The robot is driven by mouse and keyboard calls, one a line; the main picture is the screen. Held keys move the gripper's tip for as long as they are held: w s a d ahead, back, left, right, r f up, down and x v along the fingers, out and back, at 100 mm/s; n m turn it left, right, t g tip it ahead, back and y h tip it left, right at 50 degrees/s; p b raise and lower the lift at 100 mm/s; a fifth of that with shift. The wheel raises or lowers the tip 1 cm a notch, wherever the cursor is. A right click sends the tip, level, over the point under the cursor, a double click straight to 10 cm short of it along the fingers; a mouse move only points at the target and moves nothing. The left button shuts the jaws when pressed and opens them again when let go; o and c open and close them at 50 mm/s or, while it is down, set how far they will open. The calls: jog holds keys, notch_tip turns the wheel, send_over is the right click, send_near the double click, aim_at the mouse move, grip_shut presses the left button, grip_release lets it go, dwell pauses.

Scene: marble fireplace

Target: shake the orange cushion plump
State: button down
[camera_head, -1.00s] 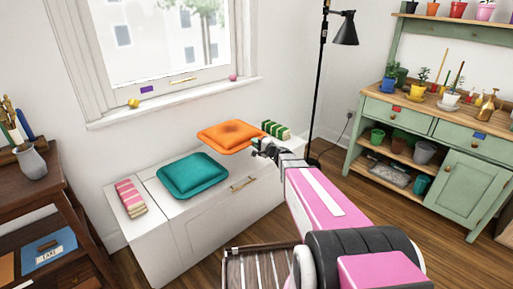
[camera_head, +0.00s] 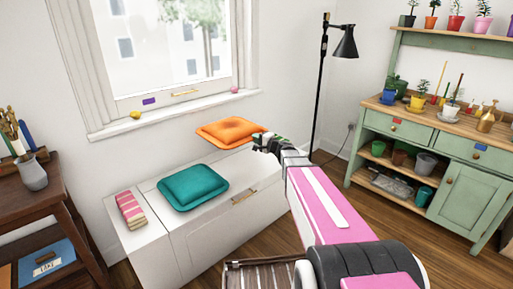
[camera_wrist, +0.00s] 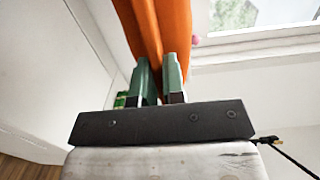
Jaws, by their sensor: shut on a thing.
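The orange cushion (camera_head: 230,131) is held in the air above the right end of the white window bench, below the sill. My gripper (camera_head: 264,143) is shut on its right edge. In the wrist view the orange cushion (camera_wrist: 158,30) runs upward from between the two green fingertips of my gripper (camera_wrist: 159,80), its fabric pinched into a fold. A dent shows in the middle of its top. The far end of the cushion is out of the wrist view.
A teal cushion (camera_head: 193,187) and a folded pink striped cloth (camera_head: 131,210) lie on the white bench (camera_head: 215,220). A green striped item is mostly hidden behind my gripper. A black floor lamp (camera_head: 322,85) stands right of the bench. A green potting bench (camera_head: 450,165) is further right.

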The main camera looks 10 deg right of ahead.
jog(key=shift+r, duration=0.5)
notch_tip(320, 180, down, 7)
notch_tip(320, 180, up, 7)
jog(key=shift+r, duration=0.1)
notch_tip(320, 180, down, 7)
dwell(1.3)
